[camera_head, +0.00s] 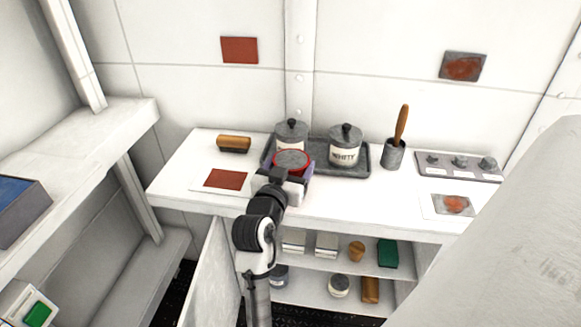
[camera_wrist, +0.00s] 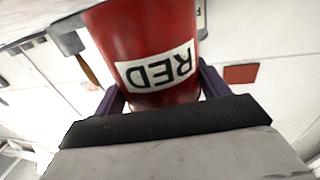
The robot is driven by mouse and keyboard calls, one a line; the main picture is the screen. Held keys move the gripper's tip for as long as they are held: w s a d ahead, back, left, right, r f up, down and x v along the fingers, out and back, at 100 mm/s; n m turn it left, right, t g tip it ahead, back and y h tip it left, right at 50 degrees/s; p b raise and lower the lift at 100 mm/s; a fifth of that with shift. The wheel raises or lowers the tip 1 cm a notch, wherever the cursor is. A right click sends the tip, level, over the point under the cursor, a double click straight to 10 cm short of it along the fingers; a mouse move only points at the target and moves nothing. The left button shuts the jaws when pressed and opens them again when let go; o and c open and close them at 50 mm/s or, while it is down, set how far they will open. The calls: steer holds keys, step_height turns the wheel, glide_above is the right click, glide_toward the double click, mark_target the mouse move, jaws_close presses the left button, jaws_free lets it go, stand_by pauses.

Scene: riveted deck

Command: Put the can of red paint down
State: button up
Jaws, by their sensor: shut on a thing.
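In the wrist view the can (camera_wrist: 135,35) shows a white label reading RED, upside down in that picture. My gripper (camera_wrist: 160,95) is shut on the can, one purple finger on each side. In the head view my gripper (camera_head: 290,184) hides the can's lower part, so I cannot tell whether its base touches the counter.
The grey tray (camera_head: 362,171) holds two lidded pots, one (camera_head: 345,143) labelled WHITE-like. A brush pot (camera_head: 392,154), a knob panel (camera_head: 458,165) and a wooden-backed brush (camera_head: 234,143) stand on the counter (camera_head: 340,198). A red-painted card (camera_head: 226,179) lies left of my gripper. Shelves below hold several items.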

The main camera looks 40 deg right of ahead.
steer(key=shift+f, duration=0.3)
steer(key=shift+f, duration=0.15)
steer(key=o, duration=1.3)
steer(key=shift+r, duration=0.2)
steer(key=b+v, duration=0.1)
steer(key=v, duration=1.1)
steer(key=shift+f, duration=0.15)
